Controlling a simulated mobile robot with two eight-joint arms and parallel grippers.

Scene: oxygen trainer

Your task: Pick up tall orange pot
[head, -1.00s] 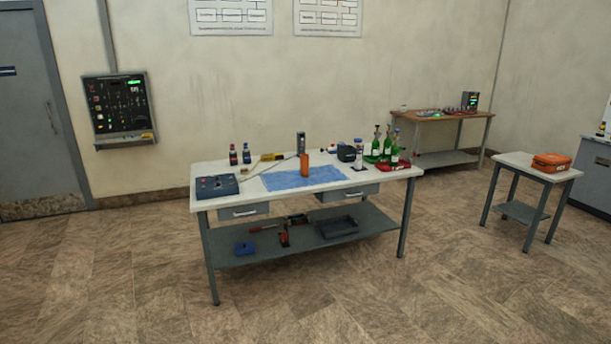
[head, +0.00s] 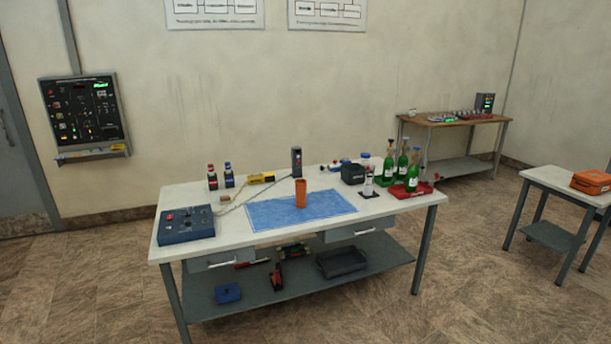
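The tall orange pot (head: 300,194) stands upright on a blue mat (head: 262,216) in the middle of the white-topped workbench (head: 232,245). A dark upright device (head: 296,162) stands just behind it. Neither of my grippers shows in the head view.
A blue control box (head: 186,225) sits at the bench's left end. Small bottles (head: 212,178) and a yellow item (head: 261,178) are behind the mat. Open floor (head: 460,290) lies in front and to the right.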

